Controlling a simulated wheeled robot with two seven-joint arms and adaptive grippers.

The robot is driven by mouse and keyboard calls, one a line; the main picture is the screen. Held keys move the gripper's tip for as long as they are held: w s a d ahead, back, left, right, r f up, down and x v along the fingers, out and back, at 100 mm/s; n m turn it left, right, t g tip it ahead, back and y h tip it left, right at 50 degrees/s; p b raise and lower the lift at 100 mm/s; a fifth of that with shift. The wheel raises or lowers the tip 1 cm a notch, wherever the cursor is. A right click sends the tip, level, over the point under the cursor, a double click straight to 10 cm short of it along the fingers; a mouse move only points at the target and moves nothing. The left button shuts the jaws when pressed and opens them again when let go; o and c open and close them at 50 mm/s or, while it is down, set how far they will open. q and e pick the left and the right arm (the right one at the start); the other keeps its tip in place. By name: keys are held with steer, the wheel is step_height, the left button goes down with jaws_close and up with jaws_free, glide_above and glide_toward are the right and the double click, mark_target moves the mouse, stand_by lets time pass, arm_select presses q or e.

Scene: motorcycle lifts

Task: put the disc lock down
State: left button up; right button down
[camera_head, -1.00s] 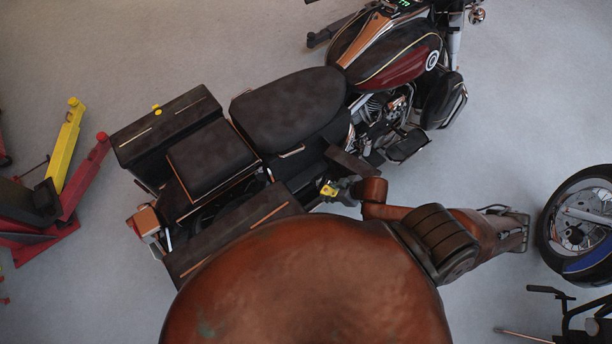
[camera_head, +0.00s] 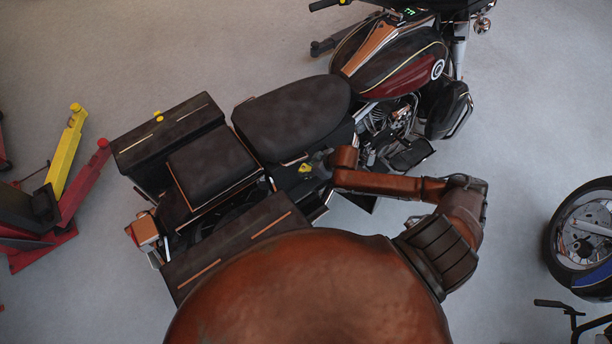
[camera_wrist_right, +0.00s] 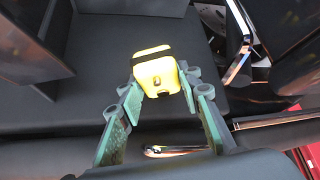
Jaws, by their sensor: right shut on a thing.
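The disc lock (camera_head: 305,169) is a small yellow block with a dark band. In the wrist view the disc lock (camera_wrist_right: 155,75) sits between the green-padded fingertips of my right gripper (camera_wrist_right: 160,90), which is shut on it. In the head view my right gripper (camera_head: 318,163) is beside the motorcycle's rider seat (camera_head: 290,112), near the front end of the near saddlebag (camera_head: 235,245). Dark bodywork lies behind the lock; I cannot tell whether the lock touches it. My left gripper is not in view.
Another small yellow item (camera_head: 158,117) lies on the far saddlebag (camera_head: 175,135). A red and yellow lift (camera_head: 65,180) stands at the left. A loose wheel (camera_head: 582,235) is at the right. Grey floor is open between the motorcycle and wheel.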

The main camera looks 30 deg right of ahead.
step_height(320, 180, down, 7)
steer(key=w+b, duration=0.1)
steer(key=b, duration=0.1)
stand_by(0.3)
steer(key=c, duration=1.7)
jaws_free()
steer(key=shift+s, duration=0.1)
steer(key=shift+p+v, duration=1.55)
steer(key=shift+v, duration=4.45)
steer(key=shift+a, duration=0.1)
